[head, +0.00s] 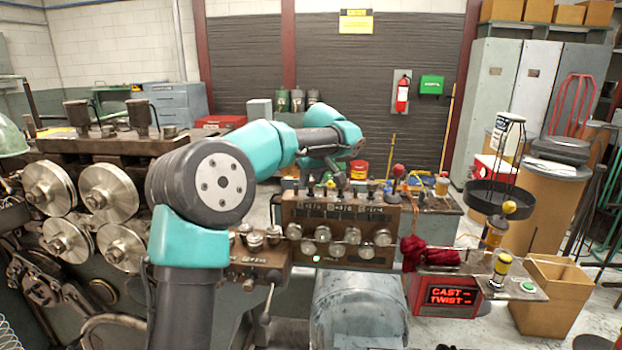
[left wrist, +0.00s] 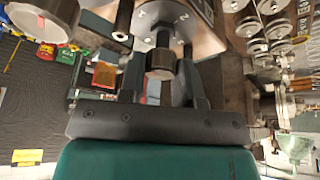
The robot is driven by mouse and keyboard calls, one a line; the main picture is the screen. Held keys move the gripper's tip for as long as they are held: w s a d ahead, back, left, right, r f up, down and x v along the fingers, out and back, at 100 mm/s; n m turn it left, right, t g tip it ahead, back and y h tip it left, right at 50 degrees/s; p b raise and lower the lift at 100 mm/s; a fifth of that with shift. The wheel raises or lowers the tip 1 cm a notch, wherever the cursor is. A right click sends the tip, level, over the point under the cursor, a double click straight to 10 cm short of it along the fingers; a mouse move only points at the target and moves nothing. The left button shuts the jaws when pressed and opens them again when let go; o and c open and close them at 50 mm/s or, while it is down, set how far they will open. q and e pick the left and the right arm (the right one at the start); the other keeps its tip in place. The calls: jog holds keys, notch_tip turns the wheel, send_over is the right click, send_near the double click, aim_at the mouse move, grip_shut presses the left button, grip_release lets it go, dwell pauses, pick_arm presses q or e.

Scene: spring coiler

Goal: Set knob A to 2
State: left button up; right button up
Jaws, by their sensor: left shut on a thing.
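My left gripper (head: 339,180) reaches over the brown control box (head: 300,212) from behind, at the knobs along its top. In the left wrist view the gripper (left wrist: 162,66) has its two dark fingers on either side of a dark knob (left wrist: 161,60), shut on it. The knob stands on a grey dial plate (left wrist: 190,35) with painted numerals, one looking like a 2. The knob's pointer and setting cannot be made out, and its letter is not readable. My right gripper is in neither view.
More knobs (head: 372,188) stand along the box top beside the gripper. Several round silver knobs (head: 353,236) line its front. A red-knobbed lever (head: 398,171) stands to the right.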

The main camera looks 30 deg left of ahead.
pick_arm(q)
jog(key=shift+m, duration=0.4)
jog(key=m+t+h, duration=0.1)
jog(key=m, duration=0.3)
jog(key=shift+t, duration=0.3)
jog(key=m+h, duration=0.1)
jog(key=m, duration=0.3)
jog(key=shift+a+m+t+h, duration=0.1)
jog(key=shift+m+t+h, duration=0.2)
jog(key=shift+m+h, duration=0.1)
jog(key=m+h, duration=0.1)
jog(key=m, duration=0.3)
jog(key=shift+h, duration=0.4)
jog(key=shift+m+h, duration=0.7)
jog(key=shift+m, duration=1.4)
jog(key=shift+g, duration=0.4)
jog(key=o, duration=0.9)
